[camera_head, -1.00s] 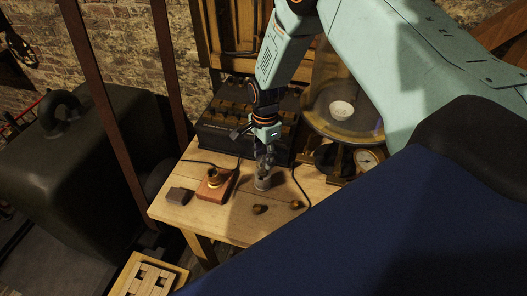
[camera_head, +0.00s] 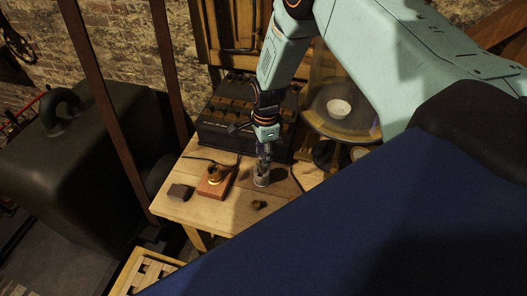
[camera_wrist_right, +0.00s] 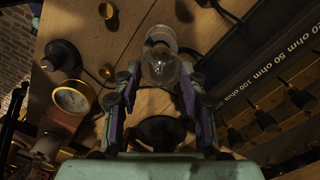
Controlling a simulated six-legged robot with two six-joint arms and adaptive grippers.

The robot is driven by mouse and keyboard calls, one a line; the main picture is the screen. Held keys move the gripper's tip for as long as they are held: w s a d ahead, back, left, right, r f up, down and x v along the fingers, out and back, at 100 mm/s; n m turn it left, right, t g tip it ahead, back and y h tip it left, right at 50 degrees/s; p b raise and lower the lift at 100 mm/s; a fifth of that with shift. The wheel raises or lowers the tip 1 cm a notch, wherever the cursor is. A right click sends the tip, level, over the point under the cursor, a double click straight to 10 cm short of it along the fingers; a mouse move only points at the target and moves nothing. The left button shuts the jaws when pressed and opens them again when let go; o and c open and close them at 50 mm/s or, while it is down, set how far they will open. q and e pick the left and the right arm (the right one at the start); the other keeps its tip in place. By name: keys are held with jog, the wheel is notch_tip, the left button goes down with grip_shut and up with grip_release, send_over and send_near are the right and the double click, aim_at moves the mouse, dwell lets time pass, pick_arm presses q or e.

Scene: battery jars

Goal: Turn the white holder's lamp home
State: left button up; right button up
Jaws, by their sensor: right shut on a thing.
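The white holder (camera_head: 261,182) stands on the wooden table, below my right gripper (camera_head: 263,166). In the right wrist view the holder's pale round rim (camera_wrist_right: 160,35) shows just beyond the lamp. The lamp (camera_wrist_right: 161,68) is a clear glass bulb between the two fingers of my right gripper (camera_wrist_right: 160,80), which is shut on it. The lamp's lower end meets the holder; how deep it sits I cannot tell. My left gripper is not in view.
A small brown knob (camera_head: 259,205) lies in front. A dark resistance box (camera_head: 222,128) is behind. A glass-domed instrument (camera_head: 340,108) stands at the right.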

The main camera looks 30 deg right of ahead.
jog(key=shift+s+r+m+p, duration=0.1)
jog(key=shift+m+p, duration=0.7)
jog(key=shift+m, duration=0.1)
jog(key=m, duration=0.4)
jog(key=shift+a, duration=0.15)
jog(key=o, duration=1.4)
jog(key=shift+c, duration=0.2)
notch_tip(320, 180, up, 12)
jog(key=shift+s+d, duration=0.15)
jog(key=shift+d, duration=0.15)
